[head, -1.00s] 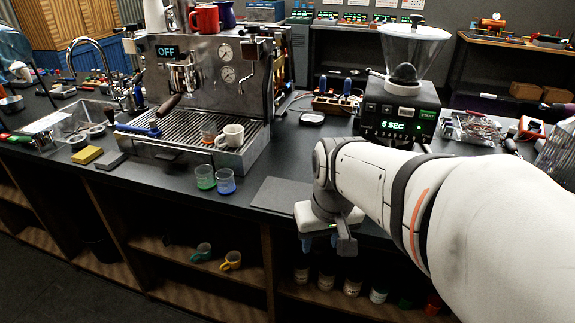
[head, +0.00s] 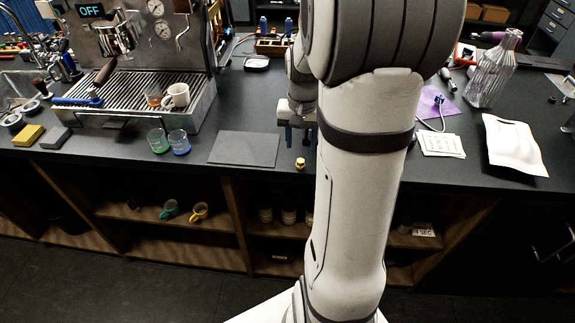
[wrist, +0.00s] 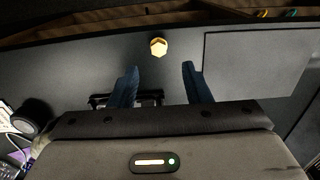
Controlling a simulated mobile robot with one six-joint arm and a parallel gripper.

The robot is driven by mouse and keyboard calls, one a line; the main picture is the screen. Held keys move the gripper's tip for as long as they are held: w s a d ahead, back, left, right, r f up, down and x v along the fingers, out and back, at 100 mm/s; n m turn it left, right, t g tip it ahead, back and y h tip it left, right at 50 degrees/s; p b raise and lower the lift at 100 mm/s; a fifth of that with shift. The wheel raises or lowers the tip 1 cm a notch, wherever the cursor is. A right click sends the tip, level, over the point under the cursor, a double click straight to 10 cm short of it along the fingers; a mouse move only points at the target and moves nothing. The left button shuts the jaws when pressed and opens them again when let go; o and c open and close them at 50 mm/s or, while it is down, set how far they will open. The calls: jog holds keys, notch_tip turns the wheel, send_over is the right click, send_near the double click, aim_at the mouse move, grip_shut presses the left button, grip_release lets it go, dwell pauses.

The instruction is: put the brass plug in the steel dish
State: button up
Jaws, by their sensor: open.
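The brass plug (head: 300,163) is a small gold hexagonal piece on the dark counter near its front edge, right of the grey mat. In the wrist view the plug (wrist: 158,46) lies just beyond my fingertips, roughly centred between their lines. My gripper (head: 297,138) is open and empty, with blue fingers; they also show in the wrist view (wrist: 160,68). The plug is apart from both fingers. A small shallow dish with a pale rim (head: 256,63), at the back of the counter left of my arm, looks like the steel dish; its inside is hard to make out.
The grey mat (head: 244,149) lies left of the plug. Green and blue glasses (head: 168,142) stand farther left, before the espresso machine (head: 130,75). A white pouch (head: 514,145) and a glass bottle (head: 492,75) are at right. My arm hides the counter's middle.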

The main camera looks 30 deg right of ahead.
aim_at(300, 164)
notch_tip(300, 164, down, 6)
jog(key=shift+f, duration=0.25)
grip_shut()
dwell(0.6)
